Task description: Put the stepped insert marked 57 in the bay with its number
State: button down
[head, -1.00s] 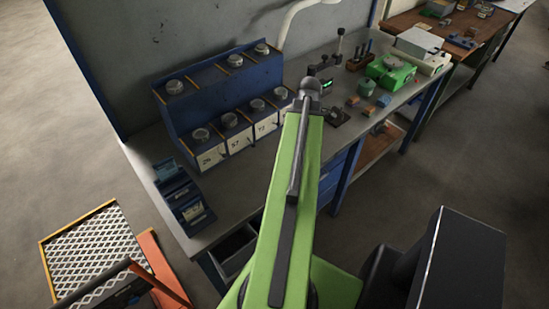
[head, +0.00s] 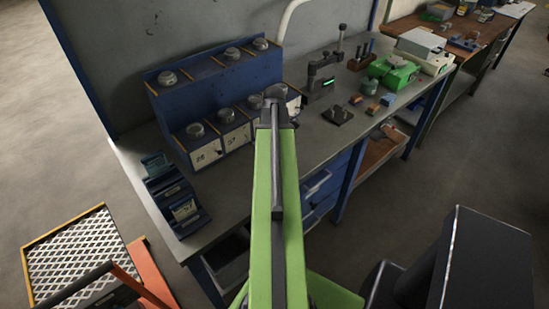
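A blue two-tier rack (head: 165,108) stands on the bench. Round grey stepped inserts sit on it: an upper-left one (head: 168,78), two at upper right (head: 232,53), and more along the lower row, such as one at lower left (head: 195,130). White number plates front the lower bays; the second plate (head: 236,138) appears to read 57. An insert (head: 226,115) sits above that plate. I cannot read marks on the inserts, so I cannot tell which is 57. My green arm rises in front of the rack's right part and hides some of it.
A blue holder (head: 190,222) stands at the bench's front left corner. A mesh-topped orange cart (head: 75,262) is at lower left. The bench front strip is bare.

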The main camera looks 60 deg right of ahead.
jog(key=shift+f, duration=0.55)
jog(key=c, duration=0.5)
grip_release()
jog(key=shift+r, duration=0.1)
jog(key=shift+r, duration=0.1)
notch_tip(320, 180, up, 12)
jog(key=p, duration=1.2)
